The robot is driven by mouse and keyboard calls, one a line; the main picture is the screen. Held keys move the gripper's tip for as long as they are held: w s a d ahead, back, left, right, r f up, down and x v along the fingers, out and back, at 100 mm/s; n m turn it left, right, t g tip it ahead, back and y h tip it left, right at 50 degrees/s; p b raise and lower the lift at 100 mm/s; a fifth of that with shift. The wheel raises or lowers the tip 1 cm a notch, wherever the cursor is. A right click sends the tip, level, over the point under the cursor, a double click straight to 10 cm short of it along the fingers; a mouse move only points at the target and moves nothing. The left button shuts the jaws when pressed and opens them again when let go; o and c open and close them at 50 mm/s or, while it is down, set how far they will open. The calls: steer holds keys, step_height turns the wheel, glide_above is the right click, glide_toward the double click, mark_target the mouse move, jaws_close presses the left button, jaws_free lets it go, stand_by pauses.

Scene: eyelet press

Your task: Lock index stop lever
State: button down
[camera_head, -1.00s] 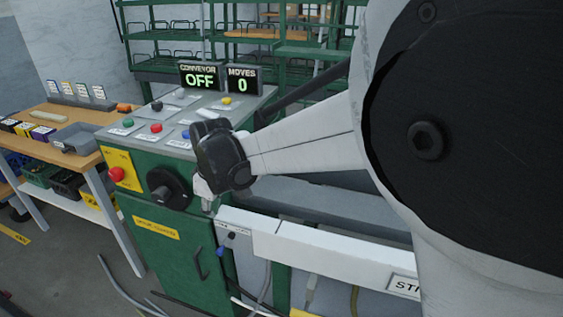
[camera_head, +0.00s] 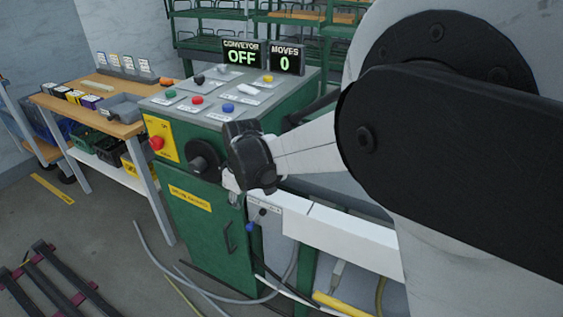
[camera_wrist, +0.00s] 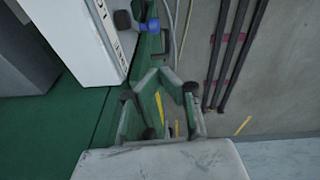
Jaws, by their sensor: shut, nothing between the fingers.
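A small lever fitting with a blue knob (camera_head: 250,227) and a black knob (camera_head: 263,212) sits on the end of the white rail, beside the green cabinet. In the wrist view the blue knob (camera_wrist: 151,24) and black knob (camera_wrist: 122,20) show at the top, beside the white housing. The lettering on the small label plate there is too small to read. My gripper (camera_head: 234,198) is at the cabinet's front right edge, a little left of and above the knobs. The wrist view shows its fingers (camera_wrist: 160,76) shut and empty, apart from the knobs.
The green control cabinet (camera_head: 205,222) carries a red button (camera_head: 157,143), a black rotary knob (camera_head: 203,160) and panel buttons. The conveyor display (camera_head: 243,54) reads OFF; the moves display (camera_head: 287,60) reads 0. Hoses lie on the floor. A dark rail frame (camera_head: 55,278) lies at lower left.

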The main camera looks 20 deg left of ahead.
mark_target(255, 221)
steer(key=f, duration=0.2)
steer(key=f+b, duration=0.1)
steer(key=f, duration=0.1)
steer(key=f+b, duration=0.1)
steer(key=f, duration=0.1)
steer(key=shift+w+d+f, duration=0.2)
steer(key=shift+d+f, duration=0.05)
steer(key=shift+d, duration=0.15)
steer(key=shift+d+f, duration=0.3)
steer(key=shift+f, duration=0.15)
steer(key=shift+w+d, duration=0.15)
